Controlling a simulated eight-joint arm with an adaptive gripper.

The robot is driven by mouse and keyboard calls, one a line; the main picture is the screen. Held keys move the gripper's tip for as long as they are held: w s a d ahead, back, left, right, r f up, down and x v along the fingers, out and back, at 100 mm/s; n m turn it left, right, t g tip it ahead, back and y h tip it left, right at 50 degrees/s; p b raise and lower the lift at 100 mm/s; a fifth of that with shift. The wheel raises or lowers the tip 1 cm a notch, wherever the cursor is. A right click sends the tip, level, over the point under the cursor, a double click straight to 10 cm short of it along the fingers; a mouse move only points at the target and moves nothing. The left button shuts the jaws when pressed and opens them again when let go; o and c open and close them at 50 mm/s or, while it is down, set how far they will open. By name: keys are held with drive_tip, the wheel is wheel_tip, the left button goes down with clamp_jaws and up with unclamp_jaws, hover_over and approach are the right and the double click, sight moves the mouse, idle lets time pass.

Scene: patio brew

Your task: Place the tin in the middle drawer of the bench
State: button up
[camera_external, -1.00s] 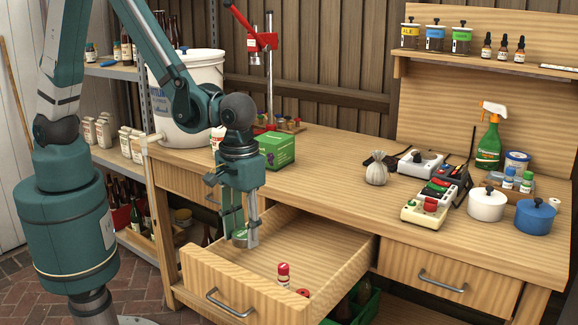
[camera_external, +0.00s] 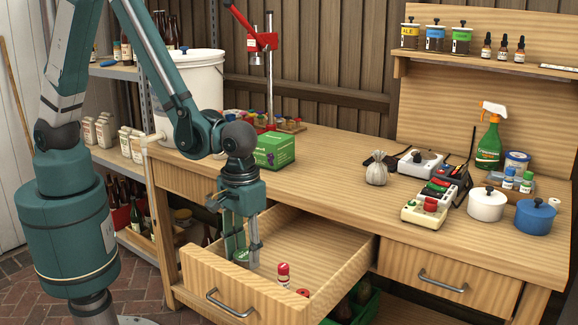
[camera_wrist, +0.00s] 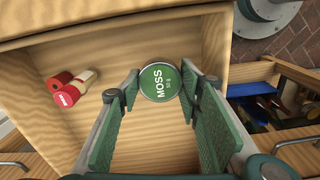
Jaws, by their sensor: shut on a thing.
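The tin (camera_wrist: 159,82) is round with a green lid marked MOSS. In the external view the tin (camera_external: 241,255) is small and partly hidden by the fingers. My gripper (camera_external: 243,257) is shut on it, one finger on each side, and points down inside the open drawer. In the wrist view my gripper (camera_wrist: 155,90) has the tin at its fingertips. The middle drawer (camera_external: 236,287) of the bench is pulled out. Whether the tin touches the drawer floor, I cannot tell.
Red-capped small containers (camera_external: 283,272) are in the drawer, to the right of the tin. The drawer's right part (camera_external: 325,250) is bare. A green box (camera_external: 274,150) stands on the bench top behind my gripper. A closed drawer (camera_external: 440,280) is at the right.

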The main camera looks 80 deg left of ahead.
sight(245, 265)
drive_tip(key=shift+f+b, duration=0.45)
drive_tip(key=shift+f, duration=1.4)
drive_tip(key=shift+f, duration=0.15)
drive_tip(key=o, duration=0.9)
drive_tip(key=shift+r+p, duration=1.3)
drive_tip(key=shift+r, duration=4.85)
